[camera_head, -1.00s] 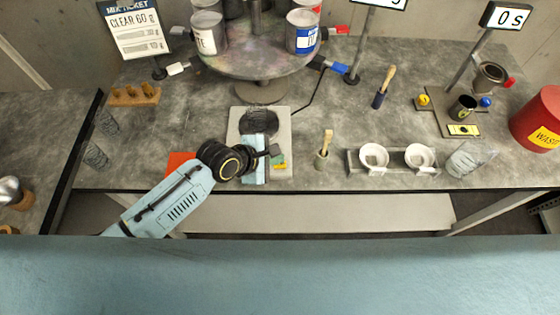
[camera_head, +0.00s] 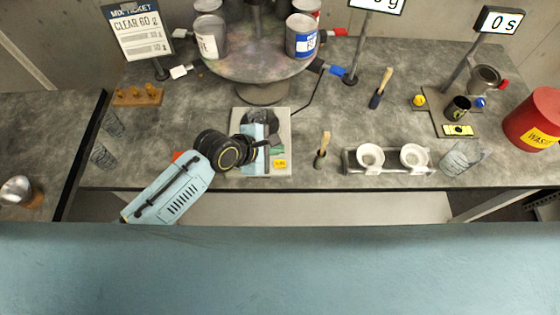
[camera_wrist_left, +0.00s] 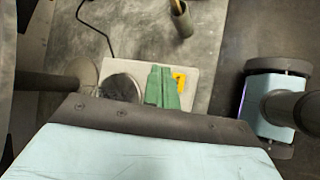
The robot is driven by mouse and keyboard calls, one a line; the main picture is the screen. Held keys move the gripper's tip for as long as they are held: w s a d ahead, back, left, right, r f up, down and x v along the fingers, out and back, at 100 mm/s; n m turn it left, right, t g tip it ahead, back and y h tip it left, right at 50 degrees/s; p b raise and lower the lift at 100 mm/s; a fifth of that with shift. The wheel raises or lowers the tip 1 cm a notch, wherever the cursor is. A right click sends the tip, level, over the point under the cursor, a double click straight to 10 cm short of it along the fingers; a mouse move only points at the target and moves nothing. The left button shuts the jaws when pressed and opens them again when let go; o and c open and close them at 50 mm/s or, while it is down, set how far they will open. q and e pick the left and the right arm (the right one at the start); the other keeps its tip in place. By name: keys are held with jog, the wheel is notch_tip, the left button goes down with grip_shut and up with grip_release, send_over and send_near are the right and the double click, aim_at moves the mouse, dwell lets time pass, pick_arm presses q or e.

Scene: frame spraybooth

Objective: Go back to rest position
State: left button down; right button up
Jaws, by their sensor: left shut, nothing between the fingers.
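My left gripper (camera_head: 266,145) is over the pale square plate (camera_head: 284,118) at the front middle of the bench, with its light blue arm coming in from the lower left. It is shut and empty. My right gripper is not in view.
A brush in a small holder (camera_head: 322,155) and a rack with two white cups (camera_head: 370,158) stand right of the plate. A turntable (camera_head: 255,68) with cans stands behind. A red waste bin (camera_head: 535,115) is at the right. A wooden block (camera_head: 138,95) stands at the left.

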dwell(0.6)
pick_arm(q)
jog(key=shift+s+r+m, duration=0.1)
jog(key=shift+s+m, duration=0.15)
jog(key=shift+m, duration=0.05)
jog(key=s+a+r+m+g+y, duration=0.1)
jog(key=s+a+r+m+y, duration=0.25)
jog(key=s+a+m, duration=0.65)
jog(key=s+a+r+m+g+y, duration=0.15)
jog(key=s+a+m+y, duration=0.25)
jog(key=s+a+m, duration=0.55)
notch_tip(320, 180, down, 32)
jog(key=s+a+n+b, duration=0.1)
jog(key=s+n+b, duration=0.1)
jog(key=b, duration=0.7)
jog(key=s+a+f+g+b, duration=0.1)
jog(key=s+f+b, duration=0.3)
jog(key=s+f, duration=0.4)
jog(key=s+a+f+g+b, duration=0.1)
jog(key=s+f+b, duration=0.4)
jog(key=f, duration=1.1)
jog(key=s+a, duration=0.1)
jog(key=s, duration=0.2)
jog(key=shift+s+a+f, duration=0.15)
jog(key=shift+s+f, duration=0.1)
jog(key=shift+f, duration=0.05)
